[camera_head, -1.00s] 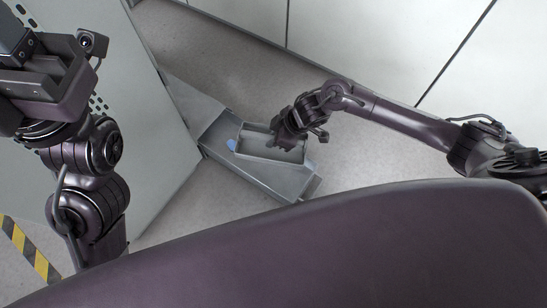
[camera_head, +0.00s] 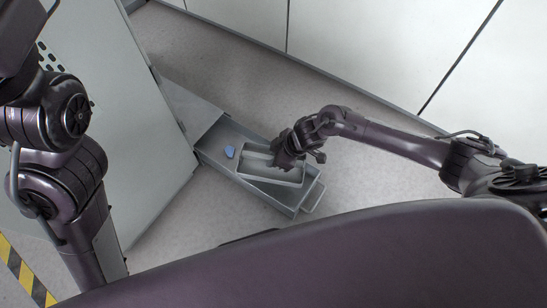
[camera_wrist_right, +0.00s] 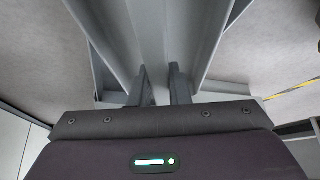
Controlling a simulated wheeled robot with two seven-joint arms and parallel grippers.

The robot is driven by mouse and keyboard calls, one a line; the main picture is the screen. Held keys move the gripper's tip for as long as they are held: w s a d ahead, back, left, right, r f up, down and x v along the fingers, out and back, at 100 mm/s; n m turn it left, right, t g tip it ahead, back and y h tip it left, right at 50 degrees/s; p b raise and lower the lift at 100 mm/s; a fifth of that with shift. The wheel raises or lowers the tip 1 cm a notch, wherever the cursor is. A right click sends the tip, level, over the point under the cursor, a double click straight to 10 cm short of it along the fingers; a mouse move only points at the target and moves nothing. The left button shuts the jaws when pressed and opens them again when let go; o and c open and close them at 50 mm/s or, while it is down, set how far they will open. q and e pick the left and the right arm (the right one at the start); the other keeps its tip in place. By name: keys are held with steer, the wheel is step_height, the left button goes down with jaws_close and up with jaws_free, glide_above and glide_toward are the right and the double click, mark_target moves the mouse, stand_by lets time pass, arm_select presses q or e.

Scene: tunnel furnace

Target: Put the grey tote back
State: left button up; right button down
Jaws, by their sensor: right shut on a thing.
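The grey tote (camera_head: 283,181) is a shallow open-topped box. In the head view it is at or just above the long grey drawer (camera_head: 222,137); I cannot tell whether it touches the drawer floor. My right gripper (camera_head: 278,164) is shut on the tote, reaching in at its far side. In the right wrist view both fingers (camera_wrist_right: 163,88) point at grey surfaces, and the exact grip line is hard to see. A small blue object (camera_head: 230,151) lies in the drawer, left of the tote. My left arm shows at the left, but its gripper is out of the frame.
The drawer sticks out from a pale grey cabinet (camera_head: 130,120) and has a handle (camera_head: 314,197) at its outer end. White panels (camera_head: 370,45) stand behind. The floor (camera_head: 350,180) right of the drawer is clear. Yellow-black tape (camera_head: 22,272) is at lower left.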

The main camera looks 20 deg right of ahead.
steer(key=shift+f, duration=0.6)
steer(key=c, duration=1.4)
jaws_free()
steer(key=shift+o, duration=0.2)
